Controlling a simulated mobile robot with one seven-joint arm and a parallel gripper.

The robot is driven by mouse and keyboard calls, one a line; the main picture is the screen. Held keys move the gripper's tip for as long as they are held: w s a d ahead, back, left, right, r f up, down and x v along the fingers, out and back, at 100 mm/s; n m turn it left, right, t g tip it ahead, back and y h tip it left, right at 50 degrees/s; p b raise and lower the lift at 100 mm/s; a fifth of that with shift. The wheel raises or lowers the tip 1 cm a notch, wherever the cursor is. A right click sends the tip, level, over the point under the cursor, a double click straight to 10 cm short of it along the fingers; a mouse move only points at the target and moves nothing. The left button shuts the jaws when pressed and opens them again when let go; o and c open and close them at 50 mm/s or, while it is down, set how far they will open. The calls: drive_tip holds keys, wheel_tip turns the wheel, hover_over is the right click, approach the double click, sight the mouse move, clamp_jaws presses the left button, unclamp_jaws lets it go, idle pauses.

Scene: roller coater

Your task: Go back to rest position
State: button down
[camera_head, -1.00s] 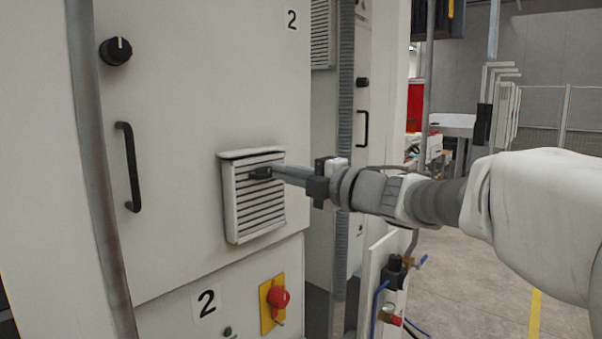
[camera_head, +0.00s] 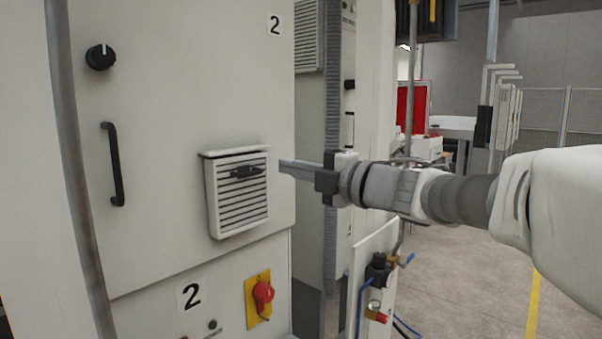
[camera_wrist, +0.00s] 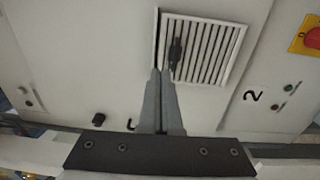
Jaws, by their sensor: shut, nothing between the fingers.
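My gripper (camera_head: 284,166) is in front of the white cabinet (camera_head: 200,95), with its fingers together and nothing between them. Its tips point left towards the louvred vent (camera_head: 238,205) on the cabinet door. In the head view a gap shows between the tips and the black handle-like piece (camera_head: 247,172) on the vent. The wrist view also shows my gripper (camera_wrist: 161,72) with its fingers side by side, and the black piece (camera_wrist: 176,52) on the vent just beyond the tips. My arm reaches in from the right.
The cabinet has a black knob (camera_head: 101,57), a black door handle (camera_head: 115,165) and a red switch on a yellow plate (camera_head: 258,298). A white panel with a valve and blue hoses (camera_head: 372,280) stands below my arm. Open floor (camera_head: 470,270) lies to the right.

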drive_tip(key=s+d+m+t+h, duration=0.25)
drive_tip(key=d+m+h, duration=0.25)
drive_tip(key=d+m, duration=0.25)
drive_tip(key=s+d+m+t+h, duration=0.1)
drive_tip(key=d+m+t+h, duration=0.4)
drive_tip(key=d, duration=0.4)
drive_tip(key=s+d+f+m+g+h, duration=0.45)
drive_tip(key=f+m, duration=0.25)
drive_tip(key=m, duration=0.2)
drive_tip(key=s+a+f+m+g, duration=0.2)
drive_tip(key=s+f+m+g, duration=0.5)
drive_tip(key=s+f, duration=1.2)
drive_tip(key=shift+s+a+g+b, duration=0.15)
drive_tip(key=shift+a+g+b, duration=0.2)
drive_tip(key=shift+g, duration=0.55)
drive_tip(key=shift+d, duration=0.15)
